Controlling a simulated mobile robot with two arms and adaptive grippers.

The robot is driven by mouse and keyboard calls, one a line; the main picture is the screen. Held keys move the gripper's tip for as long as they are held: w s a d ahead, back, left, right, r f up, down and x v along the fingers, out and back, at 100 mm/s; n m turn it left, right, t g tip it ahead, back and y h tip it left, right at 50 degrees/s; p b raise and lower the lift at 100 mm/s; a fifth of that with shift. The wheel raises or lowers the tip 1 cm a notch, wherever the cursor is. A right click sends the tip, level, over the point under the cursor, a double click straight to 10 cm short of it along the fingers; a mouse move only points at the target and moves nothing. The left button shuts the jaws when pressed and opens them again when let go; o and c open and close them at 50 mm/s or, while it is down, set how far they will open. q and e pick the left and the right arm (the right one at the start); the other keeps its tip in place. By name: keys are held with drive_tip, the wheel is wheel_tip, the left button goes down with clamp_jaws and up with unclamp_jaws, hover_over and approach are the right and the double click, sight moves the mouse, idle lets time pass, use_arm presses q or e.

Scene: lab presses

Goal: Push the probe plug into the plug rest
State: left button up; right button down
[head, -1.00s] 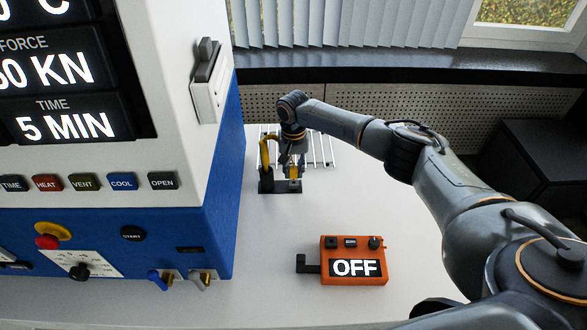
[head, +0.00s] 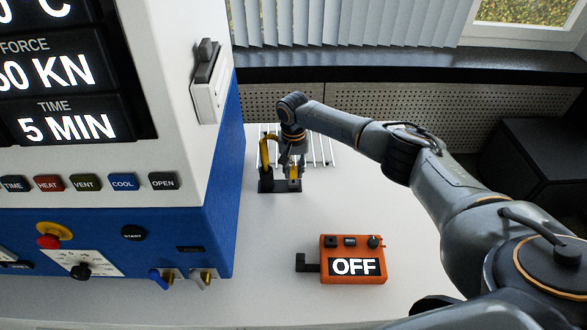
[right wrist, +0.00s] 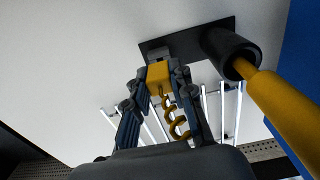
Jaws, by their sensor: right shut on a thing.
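The probe plug is a small yellow block (right wrist: 159,73) with a coiled yellow cord behind it. My right gripper (right wrist: 160,78) is shut on it, one finger on each side; in the head view this gripper (head: 293,172) is over the right end of a black stand. The plug rest is a grey block (right wrist: 160,52) on the black base plate (right wrist: 149,44). The plug's front is against or very close to the rest; I cannot tell how deep it sits. The yellow-handled probe (right wrist: 285,108) stands in a black cup beside it. My left gripper is not in view.
A white wire rack (head: 324,150) lies behind the stand. The blue and white press (head: 222,190) rises close to the left. An orange box reading OFF (head: 354,267) sits nearer on the white table (head: 270,240). The table between box and stand is clear.

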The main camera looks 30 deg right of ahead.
sight(293, 168)
drive_tip(key=shift+f+b, duration=0.55)
drive_tip(key=shift+f, duration=0.45)
drive_tip(key=c, duration=1.1)
unclamp_jaws()
drive_tip(key=shift+o, duration=0.2)
wheel_tip(293, 168, up, 12)
drive_tip(key=shift+r, duration=0.1)
